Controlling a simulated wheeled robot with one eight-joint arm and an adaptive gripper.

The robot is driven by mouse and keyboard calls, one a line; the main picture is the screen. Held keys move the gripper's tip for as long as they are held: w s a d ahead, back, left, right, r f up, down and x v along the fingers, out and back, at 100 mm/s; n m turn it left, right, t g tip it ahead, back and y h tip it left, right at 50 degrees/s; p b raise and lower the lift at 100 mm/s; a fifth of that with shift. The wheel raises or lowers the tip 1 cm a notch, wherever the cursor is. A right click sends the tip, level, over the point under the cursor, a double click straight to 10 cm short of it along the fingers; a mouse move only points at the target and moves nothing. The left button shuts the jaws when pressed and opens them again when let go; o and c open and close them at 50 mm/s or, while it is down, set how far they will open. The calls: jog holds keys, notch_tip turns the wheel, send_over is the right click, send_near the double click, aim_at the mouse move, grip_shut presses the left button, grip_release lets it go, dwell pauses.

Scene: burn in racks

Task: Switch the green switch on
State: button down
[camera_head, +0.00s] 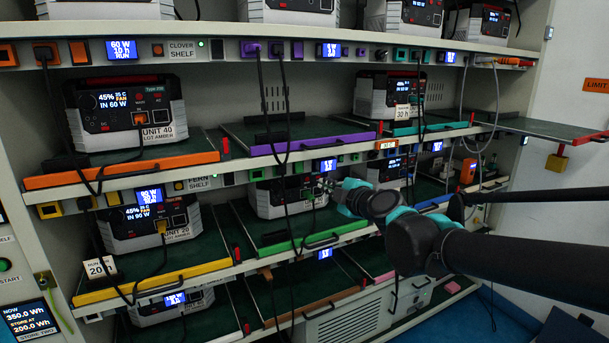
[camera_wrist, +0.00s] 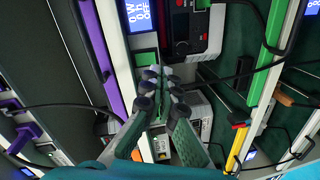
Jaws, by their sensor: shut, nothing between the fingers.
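In the wrist view, a green square fitting (camera_wrist: 147,57) sits on the pale shelf rail, just below a blue display (camera_wrist: 135,14) that reads OFF. It looks like the green switch, but its on or off position is too small to read. My gripper (camera_wrist: 152,74) has its fingertips together and empty, right by the lower edge of this fitting. I cannot tell whether they touch it. In the head view my gripper (camera_head: 326,186) is at the middle shelf's front rail, above the green-edged tray (camera_head: 313,237), and hides part of the rail.
Power units stand on several shelves, including Unit 40 (camera_head: 125,110) and Unit 20 (camera_head: 150,220). Black cables hang in front of the rails near my gripper. A purple-edged tray (camera_head: 315,143) lies above. A tray (camera_head: 540,128) sticks out at the upper right.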

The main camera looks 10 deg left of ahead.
aim_at(300, 171)
jog(key=s+n, duration=0.1)
jog(key=s+r+n, duration=0.1)
jog(key=s+n, duration=0.1)
jog(key=s, duration=0.1)
jog(key=shift+d+r+n, duration=0.35)
jog(key=shift+d+n, duration=0.05)
jog(key=shift+w, duration=0.1)
jog(key=shift+x, duration=6.95)
jog(key=shift+a, duration=0.1)
